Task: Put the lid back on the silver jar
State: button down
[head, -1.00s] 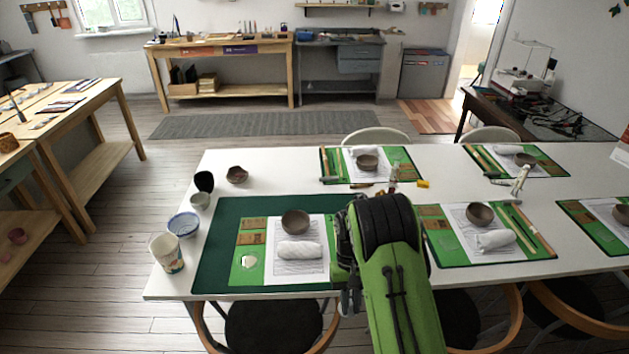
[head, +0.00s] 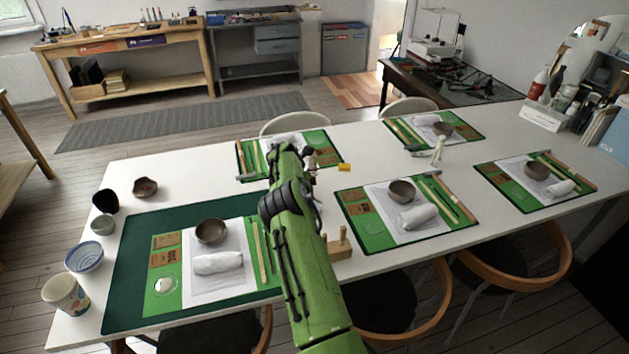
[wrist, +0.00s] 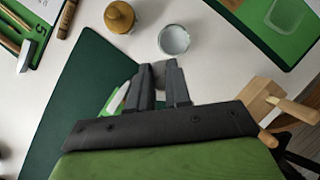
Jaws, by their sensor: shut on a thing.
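The silver jar (wrist: 173,39) stands on the white table in the wrist view, seen from above as a round, pale grey opening with a bright rim. My gripper (wrist: 160,74) is shut on a small grey piece, which looks like the lid (wrist: 159,70). The fingers hide much of it, so its full shape cannot be told. The gripper and the piece are just below the jar in that picture; their height above the table is unclear. In the head view my green arm reaches across the table and hides the gripper, and I cannot make out the jar.
A brass-coloured round pot (wrist: 119,16) stands left of the jar. A wooden block with pegs (head: 340,245) is right of my arm; it also shows in the wrist view (wrist: 262,102). Green mats with bowls and tools cover much of the white table (head: 350,160).

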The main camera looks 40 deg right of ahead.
jog(key=d+n+t, duration=0.1)
jog(key=d+n, duration=0.3)
jog(key=d, duration=0.1)
jog(key=shift+y, duration=0.4)
jog(key=f+b, duration=0.3)
jog(key=s+f+b, duration=0.1)
jog(key=f, duration=0.1)
jog(key=shift+d+f+b, duration=0.15)
jog(key=shift+f+b, duration=0.1)
jog(key=shift+b, duration=0.15)
jog(key=shift+w+d+r+p, duration=0.2)
jog(key=shift+w+d+p, duration=0.1)
jog(key=shift+p, duration=0.1)
jog(key=shift+f+b, duration=0.2)
jog(key=shift+b, duration=0.15)
dwell(1.1)
jog(key=c, duration=0.5)
grip_release()
